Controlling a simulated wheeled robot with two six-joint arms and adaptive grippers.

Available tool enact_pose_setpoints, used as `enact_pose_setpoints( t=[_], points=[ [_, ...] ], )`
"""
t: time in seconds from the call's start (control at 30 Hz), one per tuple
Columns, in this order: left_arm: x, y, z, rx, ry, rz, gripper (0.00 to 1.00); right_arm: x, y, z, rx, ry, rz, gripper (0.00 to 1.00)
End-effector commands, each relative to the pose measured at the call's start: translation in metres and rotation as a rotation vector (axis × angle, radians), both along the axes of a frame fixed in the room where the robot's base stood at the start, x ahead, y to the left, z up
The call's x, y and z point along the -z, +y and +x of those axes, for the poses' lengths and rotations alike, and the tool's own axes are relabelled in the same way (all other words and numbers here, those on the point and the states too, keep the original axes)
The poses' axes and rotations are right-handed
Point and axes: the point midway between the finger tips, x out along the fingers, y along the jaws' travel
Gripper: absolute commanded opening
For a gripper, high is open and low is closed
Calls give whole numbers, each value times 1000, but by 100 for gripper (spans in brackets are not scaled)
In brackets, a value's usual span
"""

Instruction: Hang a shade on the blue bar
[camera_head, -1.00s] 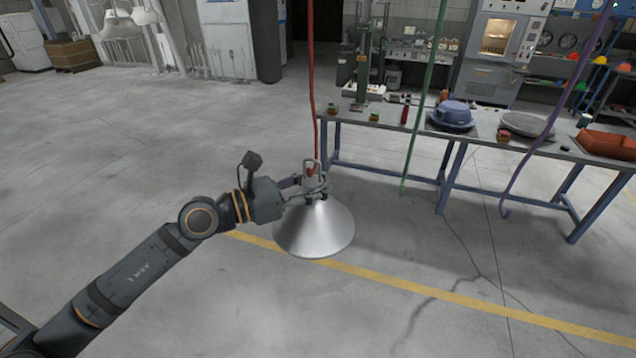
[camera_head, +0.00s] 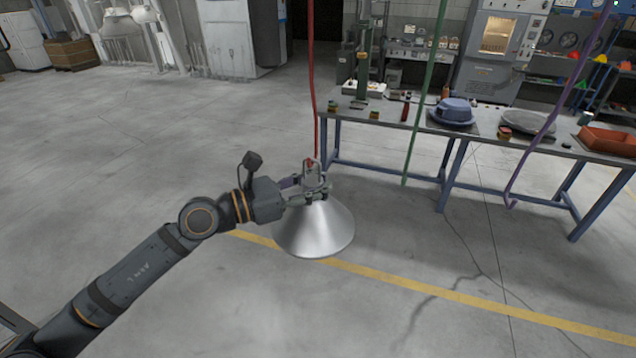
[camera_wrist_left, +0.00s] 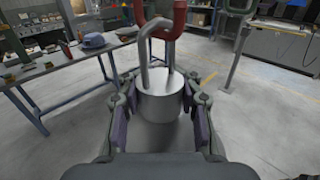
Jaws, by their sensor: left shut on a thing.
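My left gripper (camera_head: 312,194) is shut on the neck of a silver cone-shaped shade (camera_head: 318,232), which hangs upright from it, wide end down. In the left wrist view, the fingers flank the neck (camera_wrist_left: 160,105) and a grey wire loop (camera_wrist_left: 150,50) stands above it. The hooked lower end of a red bar (camera_head: 314,100) is at the loop. In the wrist view the red hook (camera_wrist_left: 178,20) overlaps the loop's top; I cannot tell whether they touch. I see no bar that is clearly blue; the others are green (camera_head: 424,100) and purple (camera_head: 548,122). My right gripper is out of view.
A long workbench (camera_head: 395,127) with blue legs stands behind the bars, holding a blue housing (camera_head: 455,111) and a red tray (camera_head: 606,140). The floor around the shade is clear.

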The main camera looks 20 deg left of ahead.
Motion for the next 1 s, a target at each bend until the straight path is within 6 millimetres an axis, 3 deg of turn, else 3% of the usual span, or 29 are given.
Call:
enact_pose_setpoints(
  t=[0.2, 0.23, 0.43, 0.77, 0.87, 1.0],
  points=[
    [0, 0, 0, 0, -1, -1, 0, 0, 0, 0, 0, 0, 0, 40],
    [0, 0, 0, 0, -1, -1, 34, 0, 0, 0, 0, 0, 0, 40],
    [0, 0, 0, 0, 0, 0, 61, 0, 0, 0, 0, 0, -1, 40],
    [-2, 0, 0, 0, 0, 1, 62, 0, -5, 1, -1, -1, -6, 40],
    [-14, 0, 0, 1, -5, 5, 62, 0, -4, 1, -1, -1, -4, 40],
    [-45, 0, 0, 1, -9, 5, 62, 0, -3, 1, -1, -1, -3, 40]
  ],
)
